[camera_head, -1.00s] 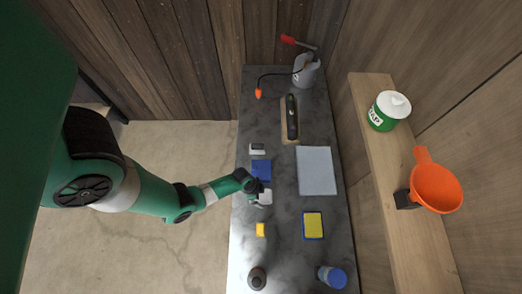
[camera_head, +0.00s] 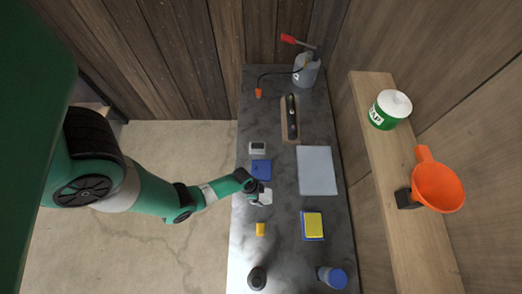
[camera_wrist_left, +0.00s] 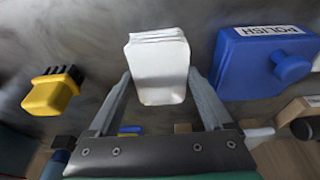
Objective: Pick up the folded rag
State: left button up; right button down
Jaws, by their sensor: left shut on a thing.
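The folded rag (camera_wrist_left: 158,66) is a white, layered pad between the two fingers in the left wrist view. In the head view it is a small white patch (camera_head: 266,196) near the left edge of the dark stone counter (camera_head: 290,255). My left gripper (camera_head: 258,192) is shut on the rag, with one finger on each side of it. The fingers also show in the left wrist view (camera_wrist_left: 160,92). I cannot tell whether the rag touches the counter. My right gripper is not in view.
A blue polish container (camera_wrist_left: 265,65) is close beside the rag. A yellow block with black teeth (camera_wrist_left: 52,92) lies on the other side. A grey sheet (camera_head: 317,171), a yellow-and-blue pad (camera_head: 313,225) and a blue-lidded jar (camera_head: 333,277) stand farther right. A shelf (camera_head: 375,150) runs along the wall.

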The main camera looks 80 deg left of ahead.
aim_at(264, 195)
pick_arm(q)
jog(key=shift+c, duration=0.3)
jog(key=shift+r+p, duration=0.45)
jog(key=shift+r, duration=0.05)
notch_tip(264, 195, up, 4)
jog(key=shift+f+p, duration=0.25)
jog(key=shift+p, duration=0.7)
jog(key=s+d+r+p, duration=0.5)
jog(key=s+d+r, duration=0.3)
jog(key=d, duration=0.3)
jog(key=shift+s+r+p, duration=0.3)
jog(key=shift+s+r, duration=0.05)
jog(key=shift+r, duration=0.15)
